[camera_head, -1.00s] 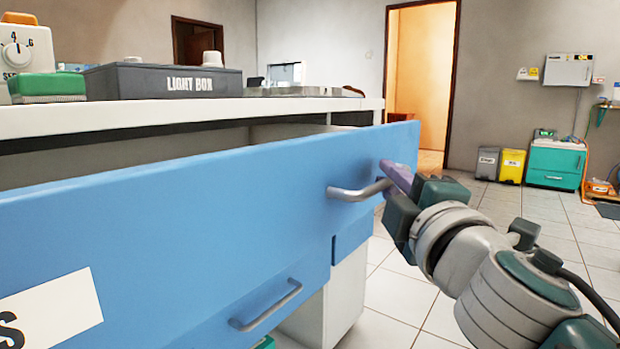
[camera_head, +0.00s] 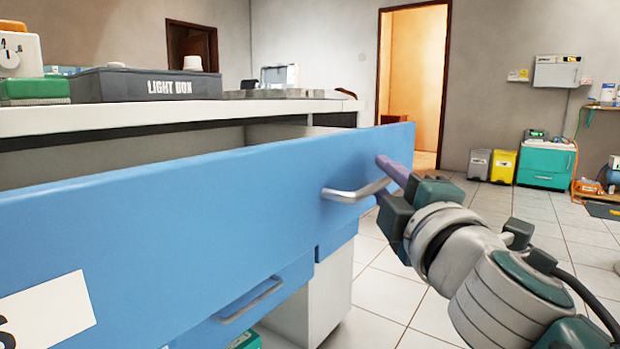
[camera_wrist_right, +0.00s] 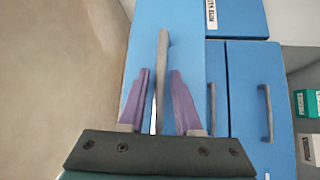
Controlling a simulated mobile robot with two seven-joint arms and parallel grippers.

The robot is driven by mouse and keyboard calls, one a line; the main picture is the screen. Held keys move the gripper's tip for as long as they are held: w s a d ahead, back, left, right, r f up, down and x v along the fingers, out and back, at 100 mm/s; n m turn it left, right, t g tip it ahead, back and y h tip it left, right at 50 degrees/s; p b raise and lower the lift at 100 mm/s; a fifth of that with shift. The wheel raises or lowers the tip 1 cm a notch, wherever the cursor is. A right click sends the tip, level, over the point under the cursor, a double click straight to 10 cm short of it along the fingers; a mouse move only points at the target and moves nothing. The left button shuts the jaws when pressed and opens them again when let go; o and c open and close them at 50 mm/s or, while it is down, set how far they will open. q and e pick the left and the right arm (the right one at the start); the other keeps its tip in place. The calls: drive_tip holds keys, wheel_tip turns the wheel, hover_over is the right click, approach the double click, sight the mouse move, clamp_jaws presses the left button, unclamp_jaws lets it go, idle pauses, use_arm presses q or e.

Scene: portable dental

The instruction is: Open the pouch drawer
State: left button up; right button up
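The pouch drawer's blue front (camera_head: 170,215) fills the lower left of the head view and stands out from under the white counter. A white label (camera_head: 45,315), cut off at the frame edge, is on it. Its grey bar handle (camera_head: 352,194) is near the right end. My right gripper (camera_head: 392,176) is at this handle. In the right wrist view, its two purple fingers (camera_wrist_right: 160,95) stand on either side of the handle bar (camera_wrist_right: 161,75), with narrow gaps showing, so it looks open around the bar. My left gripper is not in view.
Another blue drawer with a grey handle (camera_head: 250,300) is lower down. The white counter (camera_head: 150,113) carries a dark light box (camera_head: 145,85). Tiled floor (camera_head: 400,290) is open to the right. Grey and yellow bins (camera_head: 502,165) and a teal cabinet (camera_head: 546,165) stand far off.

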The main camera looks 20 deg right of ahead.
drive_tip(key=shift+o, duration=0.7)
drive_tip(key=shift+s, duration=0.25)
drive_tip(key=s+a+f, duration=0.1)
drive_tip(key=s, duration=0.8)
drive_tip(key=shift+s+f, duration=0.15)
drive_tip(key=shift+s, duration=0.05)
drive_tip(key=shift+a, duration=0.1)
